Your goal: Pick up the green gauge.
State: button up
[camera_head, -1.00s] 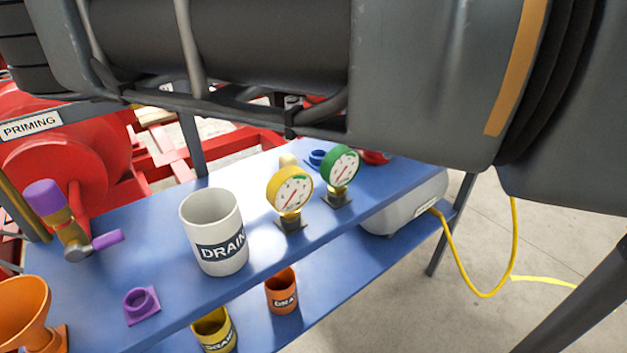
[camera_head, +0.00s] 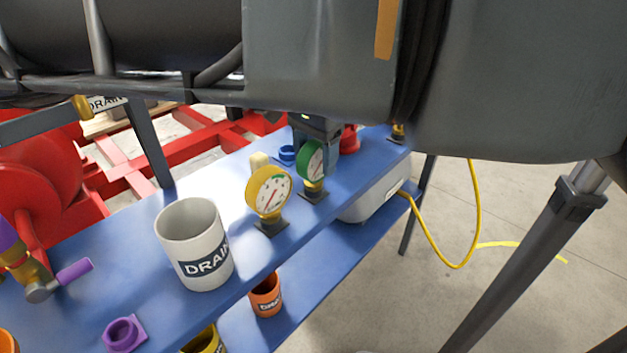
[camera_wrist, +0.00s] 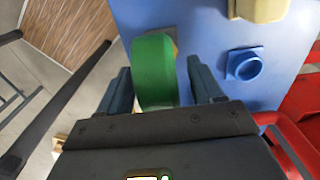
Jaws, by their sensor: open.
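The green gauge (camera_head: 312,160) stands upright on its square base on the blue upper shelf (camera_head: 110,262), right of the yellow gauge (camera_head: 268,190). In the wrist view the green gauge (camera_wrist: 153,72) shows its green rim between the two fingers of my gripper (camera_wrist: 158,90). The fingers stand apart on either side of it, with a visible gap on the right. In the head view my gripper (camera_head: 318,128) is just behind and above the green gauge, partly hidden by it and by my arm.
A white DRAIN cup (camera_head: 195,245) stands left of the yellow gauge. A small blue fitting (camera_head: 287,153) lies behind the green gauge; it also shows in the wrist view (camera_wrist: 243,66). A grey box (camera_head: 375,200) with a yellow cable sits on the lower shelf.

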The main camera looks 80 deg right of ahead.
jog(key=shift+f, duration=0.45)
jog(key=c, duration=1.2)
jog(key=shift+o, duration=0.2)
jog(key=shift+r, duration=0.1)
jog(key=shift+r, duration=0.45)
jog(key=r, duration=0.3)
jog(key=shift+s+d+r, duration=0.25)
jog(key=shift+s+d, duration=0.05)
jog(key=shift+d, duration=0.05)
jog(key=s+d+r, duration=0.6)
jog(key=s+d, duration=0.1)
jog(key=shift+s+d+r, duration=0.25)
jog(key=shift+s+d, duration=0.05)
jog(key=shift+d, duration=0.05)
